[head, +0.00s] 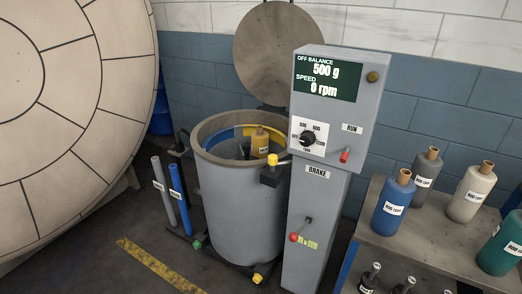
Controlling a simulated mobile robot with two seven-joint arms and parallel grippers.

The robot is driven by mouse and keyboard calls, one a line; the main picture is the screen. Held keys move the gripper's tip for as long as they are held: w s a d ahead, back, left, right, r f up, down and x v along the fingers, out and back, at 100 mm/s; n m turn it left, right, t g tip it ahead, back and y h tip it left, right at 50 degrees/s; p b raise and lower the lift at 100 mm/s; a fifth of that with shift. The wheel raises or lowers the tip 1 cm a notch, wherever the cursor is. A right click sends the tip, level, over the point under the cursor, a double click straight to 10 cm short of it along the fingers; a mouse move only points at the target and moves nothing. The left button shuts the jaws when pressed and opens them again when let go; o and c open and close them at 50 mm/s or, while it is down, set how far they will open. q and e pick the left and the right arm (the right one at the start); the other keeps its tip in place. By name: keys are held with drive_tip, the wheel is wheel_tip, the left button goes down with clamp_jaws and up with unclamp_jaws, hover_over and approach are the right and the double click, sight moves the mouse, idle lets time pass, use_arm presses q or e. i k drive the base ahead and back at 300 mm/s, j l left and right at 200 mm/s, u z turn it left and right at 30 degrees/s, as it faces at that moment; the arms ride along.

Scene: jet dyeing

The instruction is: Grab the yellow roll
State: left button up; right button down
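A yellow roll (260,143) with a brown core end at its top stands inside the open grey drum (232,210), near the drum's right inner side. Its lower part is hidden by the drum's rim. A yellow and blue band shows on the drum's inner wall behind it. Neither of my grippers is in the head view.
The grey control post (325,150) stands right of the drum and reads 500 g and 0 rpm. A table (390,243) at the right holds blue, grey, cream and green rolls. A grey pole (163,190) and a blue pole (180,200) stand left of the drum. The round lid (280,50) is raised behind it.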

sight(259, 142)
drive_tip(key=i+j+z, duration=0.1)
drive_tip(key=z, duration=0.35)
drive_tip(key=j+z, duration=0.15)
drive_tip(key=z, duration=0.3)
drive_tip(key=i+j+z, duration=0.2)
drive_tip(key=j, duration=0.25)
drive_tip(key=j+z, duration=0.25)
drive_tip(key=j, duration=0.2)
drive_tip(key=j+z, duration=0.1)
drive_tip(key=j, duration=1.3)
